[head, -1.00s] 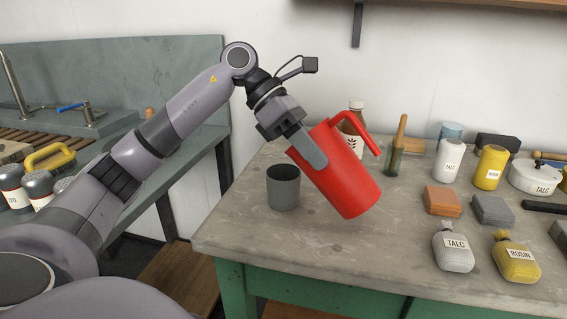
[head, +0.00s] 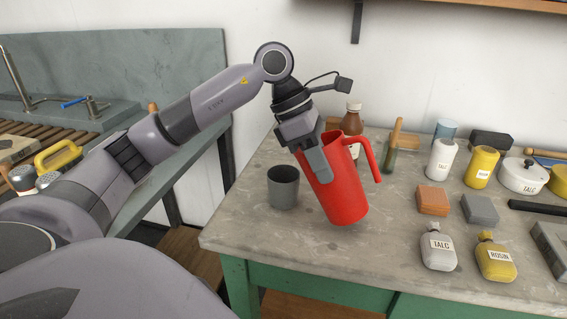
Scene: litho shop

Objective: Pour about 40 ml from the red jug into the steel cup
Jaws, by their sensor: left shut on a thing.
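The red jug (head: 338,185) is held by my left gripper (head: 318,165), which is shut on its body. The jug tilts a little, its top leaning left toward the steel cup, its handle on the right. Its base looks close to the bench top; I cannot tell whether it touches. The steel cup (head: 283,188), grey and upright, stands on the bench just left of the jug, with a gap between them. No stream of liquid shows, and the inside of the jug and the cup's contents are hidden. My right gripper is not in view.
The bench (head: 250,231) is clear at its front left.

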